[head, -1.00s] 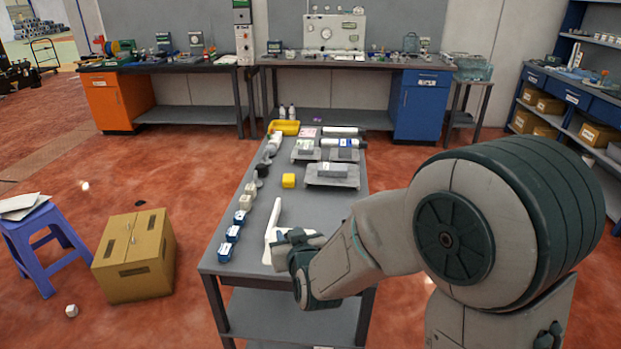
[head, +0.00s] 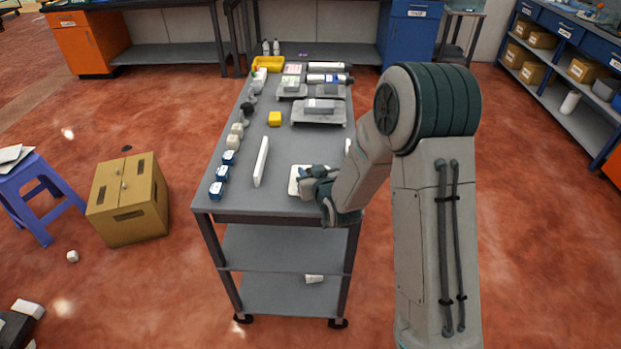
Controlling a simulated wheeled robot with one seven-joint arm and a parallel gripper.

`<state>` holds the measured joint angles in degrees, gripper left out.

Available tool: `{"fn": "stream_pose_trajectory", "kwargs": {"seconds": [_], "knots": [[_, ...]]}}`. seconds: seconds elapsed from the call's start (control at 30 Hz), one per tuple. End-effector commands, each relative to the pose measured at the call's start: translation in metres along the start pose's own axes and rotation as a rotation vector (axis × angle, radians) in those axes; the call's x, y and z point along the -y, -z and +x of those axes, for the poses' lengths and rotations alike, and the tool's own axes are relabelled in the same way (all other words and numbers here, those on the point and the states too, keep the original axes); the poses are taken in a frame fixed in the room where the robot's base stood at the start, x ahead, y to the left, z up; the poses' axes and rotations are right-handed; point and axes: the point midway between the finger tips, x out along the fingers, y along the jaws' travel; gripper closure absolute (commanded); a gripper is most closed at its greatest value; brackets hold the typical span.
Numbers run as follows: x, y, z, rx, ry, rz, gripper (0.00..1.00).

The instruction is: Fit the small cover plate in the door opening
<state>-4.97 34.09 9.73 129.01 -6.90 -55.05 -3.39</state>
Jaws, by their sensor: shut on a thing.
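My gripper (head: 311,178) is low over the front right of the grey cart top, shut on a flat white piece (head: 294,181) that shows at its left side. This looks like the small cover plate, but the fingers and wrist hide much of it. I cannot tell whether it touches the cart top. A narrow white panel (head: 262,162) stands on edge to the left, apart from my gripper. A bit of another white part (head: 347,146) shows behind my arm. I cannot make out the door opening.
Blue-and-white blocks (head: 217,190) line the cart's left edge. A cardboard box (head: 127,200) stands on the floor left.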

Motion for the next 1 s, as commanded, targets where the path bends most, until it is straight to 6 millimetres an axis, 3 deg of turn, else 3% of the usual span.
{"fn": "stream_pose_trajectory", "kwargs": {"seconds": [0.23,0.73,0.77,0.8,0.83,1.0], "knots": [[0.001,-0.025,0.007,0.002,0.000,0.000,0.99],[0.001,-0.032,0.009,0.000,0.000,0.000,0.99],[0.001,-0.031,0.009,0.000,0.000,0.000,0.66],[0.001,-0.030,0.009,0.001,0.000,0.000,0.55],[0.001,-0.030,0.009,0.001,0.000,0.000,0.50],[0.001,-0.030,0.009,0.001,0.000,0.000,0.50]]}}
